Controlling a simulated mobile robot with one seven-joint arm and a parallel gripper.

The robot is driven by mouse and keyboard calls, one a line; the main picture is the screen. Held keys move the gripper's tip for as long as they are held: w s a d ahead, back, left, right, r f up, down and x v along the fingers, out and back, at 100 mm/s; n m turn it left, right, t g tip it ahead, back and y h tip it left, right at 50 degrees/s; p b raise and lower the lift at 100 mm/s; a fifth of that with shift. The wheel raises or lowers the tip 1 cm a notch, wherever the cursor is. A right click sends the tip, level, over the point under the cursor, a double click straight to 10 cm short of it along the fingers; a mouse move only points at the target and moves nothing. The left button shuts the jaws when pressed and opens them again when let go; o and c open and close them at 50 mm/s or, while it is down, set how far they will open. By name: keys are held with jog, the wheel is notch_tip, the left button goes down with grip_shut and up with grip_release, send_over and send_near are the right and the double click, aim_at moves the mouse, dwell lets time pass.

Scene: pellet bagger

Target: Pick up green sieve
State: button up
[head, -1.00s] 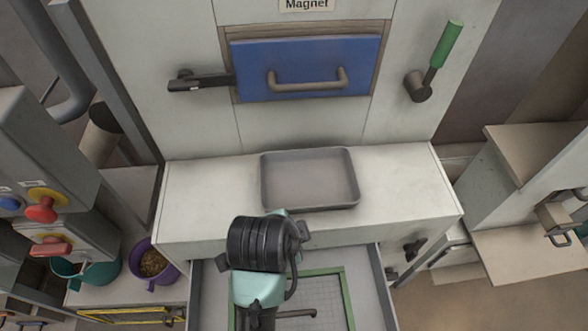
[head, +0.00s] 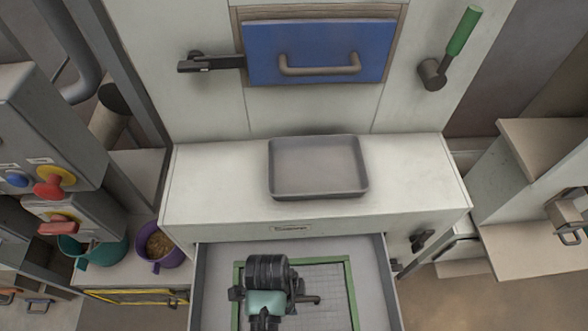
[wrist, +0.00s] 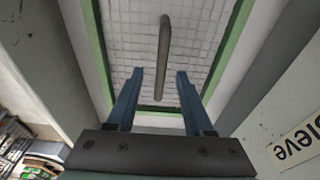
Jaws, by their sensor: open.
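The green sieve (head: 350,291) lies in an open drawer (head: 217,262) below the white counter in the head view. It has a green rectangular frame, a pale mesh and a brown bar handle across its middle. In the wrist view the sieve's green frame (wrist: 222,57) and handle (wrist: 163,55) show ahead of the jaws. My gripper (wrist: 158,82) is open, with its two blue fingers apart on either side of the handle's near end. They do not visibly touch it. In the head view my wrist covers the left part of the sieve and handle.
A grey tray (head: 318,193) stands on the counter above the drawer. The drawer walls stand close around the sieve. A purple bucket (head: 160,262) and a teal bucket (head: 105,254) stand at the left, below a control box with a red button (head: 50,188).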

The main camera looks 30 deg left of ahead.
jog(key=shift+w+d+f, duration=0.15)
jog(key=shift+f, duration=0.75)
jog(key=shift+w+d+f, duration=0.1)
jog(key=shift+f, duration=0.75)
grip_shut()
